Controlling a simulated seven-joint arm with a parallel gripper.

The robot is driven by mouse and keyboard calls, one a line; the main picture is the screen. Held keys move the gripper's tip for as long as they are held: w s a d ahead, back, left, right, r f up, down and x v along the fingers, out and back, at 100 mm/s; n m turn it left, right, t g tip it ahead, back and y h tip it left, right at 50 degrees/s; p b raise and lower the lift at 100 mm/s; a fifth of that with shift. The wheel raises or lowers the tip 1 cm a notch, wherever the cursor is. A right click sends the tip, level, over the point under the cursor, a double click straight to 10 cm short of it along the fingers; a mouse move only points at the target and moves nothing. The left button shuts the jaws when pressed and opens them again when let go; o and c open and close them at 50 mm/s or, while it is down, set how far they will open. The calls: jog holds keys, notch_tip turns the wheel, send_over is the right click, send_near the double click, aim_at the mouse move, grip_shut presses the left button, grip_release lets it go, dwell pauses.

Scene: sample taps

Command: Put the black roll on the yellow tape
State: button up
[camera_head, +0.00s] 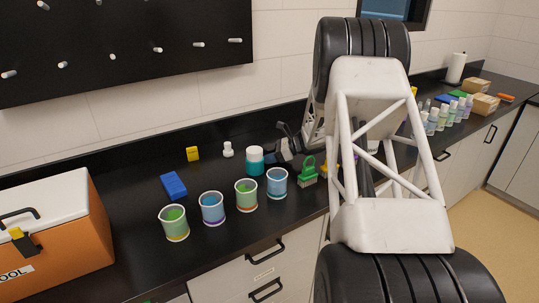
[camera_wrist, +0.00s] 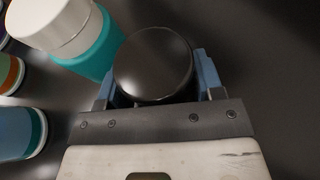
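A black round roll (camera_wrist: 153,62) sits between the blue-padded fingers of my gripper (camera_wrist: 156,84) in the wrist view, with a pad against each side. My gripper also shows in the head view (camera_head: 284,142), low over the counter beside a teal jar with a white lid (camera_head: 254,160). The roll does not stand out there against the dark counter. I cannot tell whether it touches the counter. A small yellow item (camera_head: 192,153) is at the back left; another yellow patch (camera_head: 325,173) is partly hidden by my arm. I cannot tell which is the yellow tape.
Several colored cups (camera_head: 212,208) line the counter's front. An orange cooler (camera_head: 85,240) is at left. Bottles and boxes (camera_head: 484,104) fill the far right.

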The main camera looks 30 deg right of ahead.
jog(key=shift+o, duration=0.5)
jog(key=shift+r, duration=0.15)
jog(key=shift+s+d+r, duration=0.2)
jog(key=shift+s+d, duration=0.05)
jog(key=shift+d, duration=0.1)
jog(key=shift+v, duration=0.95)
notch_tip(320, 180, up, 7)
jog(key=shift+r, duration=0.15)
